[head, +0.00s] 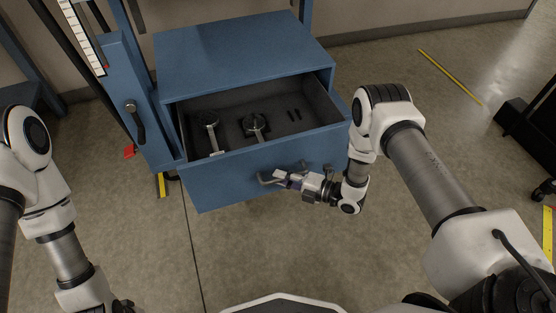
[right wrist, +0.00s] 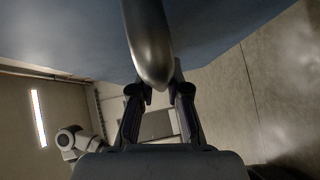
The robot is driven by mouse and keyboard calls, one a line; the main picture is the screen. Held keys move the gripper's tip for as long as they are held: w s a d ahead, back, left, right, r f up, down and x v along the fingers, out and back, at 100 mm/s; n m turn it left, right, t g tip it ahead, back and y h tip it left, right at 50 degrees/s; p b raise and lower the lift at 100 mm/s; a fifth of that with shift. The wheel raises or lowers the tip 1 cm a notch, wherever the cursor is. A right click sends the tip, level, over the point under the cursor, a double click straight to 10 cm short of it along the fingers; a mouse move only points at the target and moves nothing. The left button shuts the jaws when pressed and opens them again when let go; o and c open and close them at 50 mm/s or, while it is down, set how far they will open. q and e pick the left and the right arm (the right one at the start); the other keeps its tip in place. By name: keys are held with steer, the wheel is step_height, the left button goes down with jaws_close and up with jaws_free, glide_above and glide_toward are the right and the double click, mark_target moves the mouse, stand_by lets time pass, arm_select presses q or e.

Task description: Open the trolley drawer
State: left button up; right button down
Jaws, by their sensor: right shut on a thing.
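The blue trolley (head: 240,55) stands at the upper middle of the head view. Its drawer (head: 215,185) is pulled out, and its dark inside shows with two metal parts (head: 256,124) lying in it. The drawer's bar handle (head: 268,181) is on the front face. My right gripper (head: 282,177) is shut on the handle, coming from the right. In the right wrist view the rounded metal handle (right wrist: 148,45) runs between the two fingers, with the blue drawer front beyond. My left arm is at the left edge of the head view; its gripper is not visible.
A blue upright with a black lever (head: 135,120) stands left of the drawer. A dark wheeled object (head: 530,140) is at the right edge. The concrete floor in front of the drawer is clear. Yellow floor tape (head: 450,76) lies to the right.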

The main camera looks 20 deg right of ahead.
steer(key=shift+s+p, duration=1.15)
steer(key=shift+s, duration=1.45)
steer(key=c, duration=1.1)
jaws_free()
steer(key=shift+c, duration=0.2)
steer(key=v, duration=1.2)
steer(key=shift+d, duration=0.1)
